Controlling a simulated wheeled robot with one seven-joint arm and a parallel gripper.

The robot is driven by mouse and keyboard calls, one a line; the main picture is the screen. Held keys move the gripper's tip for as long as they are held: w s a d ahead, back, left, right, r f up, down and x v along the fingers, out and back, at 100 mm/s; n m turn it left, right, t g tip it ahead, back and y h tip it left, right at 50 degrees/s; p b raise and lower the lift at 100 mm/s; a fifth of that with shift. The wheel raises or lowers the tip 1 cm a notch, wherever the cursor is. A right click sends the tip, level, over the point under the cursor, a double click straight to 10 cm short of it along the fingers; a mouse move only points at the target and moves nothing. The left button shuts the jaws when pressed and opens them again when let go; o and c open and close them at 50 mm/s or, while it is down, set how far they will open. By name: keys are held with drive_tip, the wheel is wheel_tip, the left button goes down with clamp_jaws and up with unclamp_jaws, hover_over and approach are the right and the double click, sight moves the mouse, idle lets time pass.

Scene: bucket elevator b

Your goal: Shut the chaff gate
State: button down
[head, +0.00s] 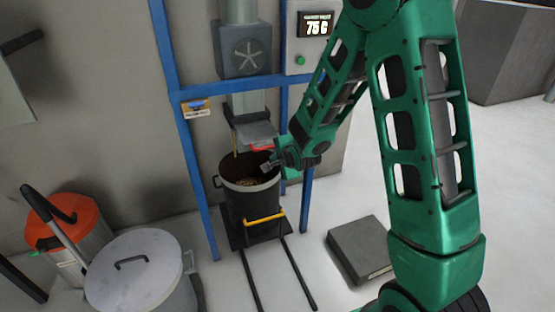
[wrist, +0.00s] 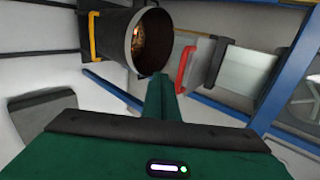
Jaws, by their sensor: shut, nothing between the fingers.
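A grey gate plate (head: 254,131) with a red handle (head: 262,148) juts out at the foot of the chute, above the bucket; I take it to be the chaff gate. In the wrist view the red handle (wrist: 184,68) stands just right of my gripper, in front of the grey plate (wrist: 202,55). My gripper (head: 268,166) is shut and empty, just below the red handle and over the bucket's rim. I cannot tell whether it touches the handle. It also shows in the wrist view (wrist: 159,78).
The dark bucket (head: 250,205) with a yellow handle holds some grainy material and stands between floor rails inside a blue frame (head: 180,130). A display (head: 316,25) reads 75 G. A lidded grey bin (head: 135,275), an orange-topped bin (head: 65,222) and a grey block (head: 360,250) stand nearby.

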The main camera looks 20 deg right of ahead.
drive_tip(key=shift+w+a+f, duration=0.1)
drive_tip(key=shift+w+f, duration=0.1)
drive_tip(key=shift+w, duration=1.25)
drive_tip(key=shift+w+a+f, duration=0.1)
drive_tip(key=shift+w+f, duration=0.05)
drive_tip(key=shift+w, duration=1.3)
